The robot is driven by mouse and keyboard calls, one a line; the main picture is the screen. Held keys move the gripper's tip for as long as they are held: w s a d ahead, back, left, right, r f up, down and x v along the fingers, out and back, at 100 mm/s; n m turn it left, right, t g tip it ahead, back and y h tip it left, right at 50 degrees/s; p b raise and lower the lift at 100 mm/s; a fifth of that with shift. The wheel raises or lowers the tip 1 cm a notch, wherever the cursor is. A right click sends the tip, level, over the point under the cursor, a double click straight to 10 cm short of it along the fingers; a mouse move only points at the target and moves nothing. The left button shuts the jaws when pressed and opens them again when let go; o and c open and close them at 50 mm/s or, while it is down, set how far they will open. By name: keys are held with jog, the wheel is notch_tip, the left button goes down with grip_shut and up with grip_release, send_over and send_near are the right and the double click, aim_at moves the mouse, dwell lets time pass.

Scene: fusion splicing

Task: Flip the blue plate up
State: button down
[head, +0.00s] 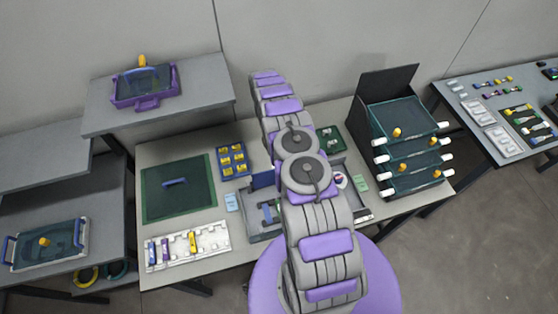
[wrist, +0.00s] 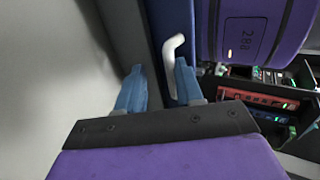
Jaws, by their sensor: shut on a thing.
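The blue plate (head: 263,180) shows in the head view as a small, dark blue upright panel at the grey device (head: 262,222) in the middle of the table, partly behind my arm. In the wrist view, a dark blue panel (wrist: 172,18) that looks like this plate runs down from the top edge toward my fingers. My gripper (wrist: 158,72) has two blue fingers standing somewhat apart and appears shut on this plate. The exact contact is hard to see. A white hook-shaped bar (wrist: 172,52) lies close to the right finger. My arm hides the gripper in the head view.
A purple-blue block marked 288 (wrist: 245,32) is close at the right of my fingers. A dark rack with red and green parts (wrist: 262,98) lies beyond. A green mat (head: 178,200), yellow-part tray (head: 233,161) and tiered tray stand (head: 405,145) flank my arm.

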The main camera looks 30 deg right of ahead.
jog(key=shift+w+d+f, duration=0.2)
jog(key=shift+f, duration=0.1)
jog(key=c, duration=1.2)
grip_release()
jog(key=shift+w+d, duration=0.2)
jog(key=shift+a, duration=0.25)
